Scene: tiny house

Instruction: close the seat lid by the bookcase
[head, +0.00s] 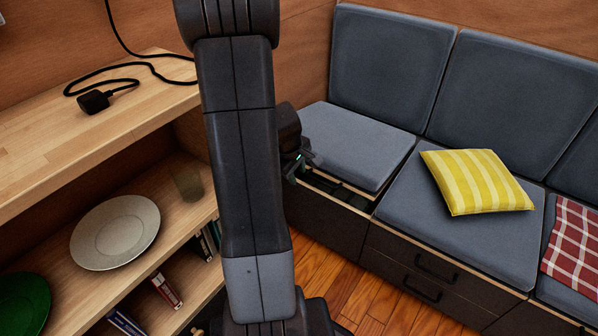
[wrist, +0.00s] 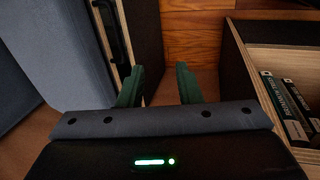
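The seat lid by the bookcase (head: 358,147) carries a grey cushion in the head view. A dark gap with a pale wooden rim shows along its front, above the bench box (head: 325,222), so the lid is not fully down; its exact angle is hard to tell. My gripper (head: 299,162) is at the lid's front left corner, partly hidden behind my arm; I cannot tell if it touches the lid. In the wrist view my gripper (wrist: 158,84) has its two green fingers apart with nothing between them. A grey cushioned surface (wrist: 60,45) lies left of the fingers.
The bookcase (head: 150,195) stands on the left, with a white plate (head: 115,232), a glass (head: 188,184) and books (wrist: 285,105). The neighbouring seat (head: 455,225) holds a yellow striped pillow (head: 476,181) above drawers with handles. A narrow wooden floor strip (head: 345,285) lies between.

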